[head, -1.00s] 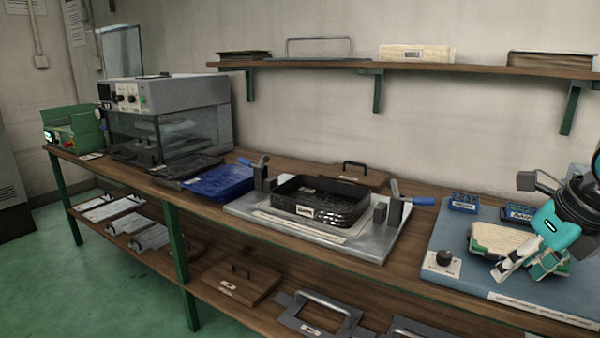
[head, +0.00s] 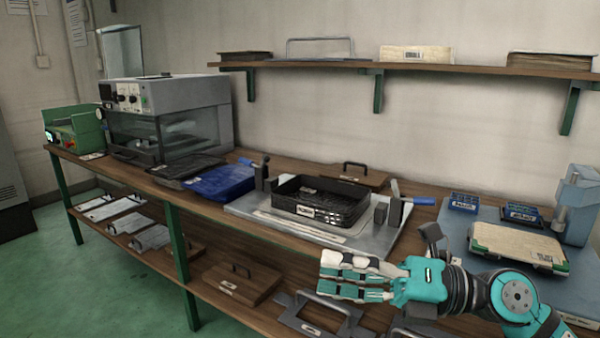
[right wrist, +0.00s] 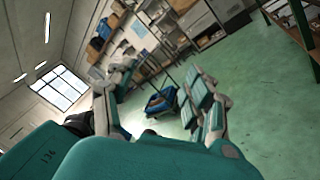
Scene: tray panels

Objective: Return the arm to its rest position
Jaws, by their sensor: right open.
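My right gripper (head: 345,276) is in the lower right of the head view, teal and white, in front of the bench edge. Its fingers point left and hold nothing. In the right wrist view its fingers (right wrist: 160,100) are spread apart, with green floor and a distant blue item between them. The right arm comes in from the lower right. My left gripper is not in the head view.
The wooden bench (head: 400,262) carries a black tray (head: 345,208) on a metal fixture, a blue tray (head: 222,182), a glass-fronted machine (head: 170,115) and a cream panel (head: 515,243) on a blue-grey plate. The lower shelf holds handled panels (head: 240,283). Green floor is clear at left.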

